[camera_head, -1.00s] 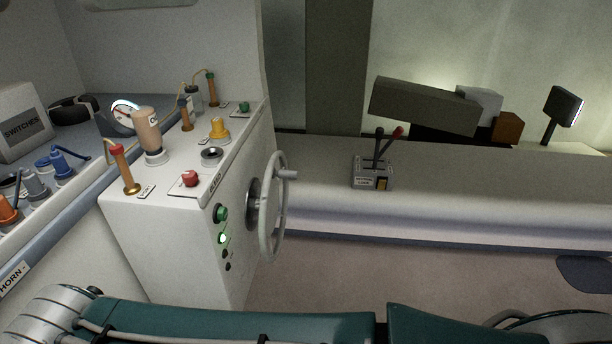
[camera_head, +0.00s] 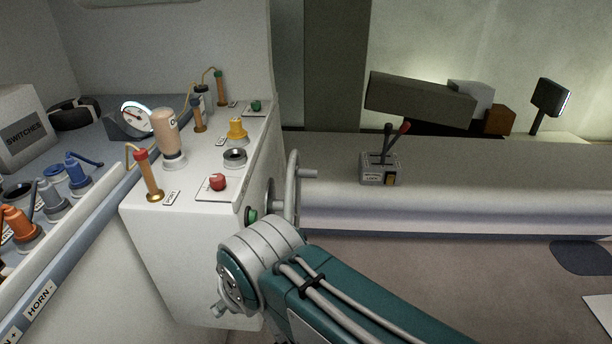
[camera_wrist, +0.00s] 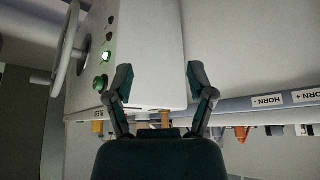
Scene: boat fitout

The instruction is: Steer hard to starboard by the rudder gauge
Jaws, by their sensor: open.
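The steering wheel (camera_head: 293,190) is a grey ring with a side knob (camera_head: 308,173), mounted on the right face of the white console (camera_head: 190,240). My arm hides its lower part in the head view. In the wrist view the wheel (camera_wrist: 66,48) is at the upper left. A round dial gauge (camera_head: 136,118) with a needle stands behind the console top; its marks are too small to read. My gripper (camera_wrist: 158,78) is open and empty in the wrist view, in front of the console face, apart from the wheel. The head view does not show the fingers.
The console top carries a red knob (camera_head: 217,182), a yellow knob (camera_head: 236,129), a tan handle (camera_head: 167,136) and upright levers. A green button (camera_wrist: 100,83) and lit green lamp (camera_wrist: 106,56) are on its face. A throttle box (camera_head: 380,169) sits on the right ledge.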

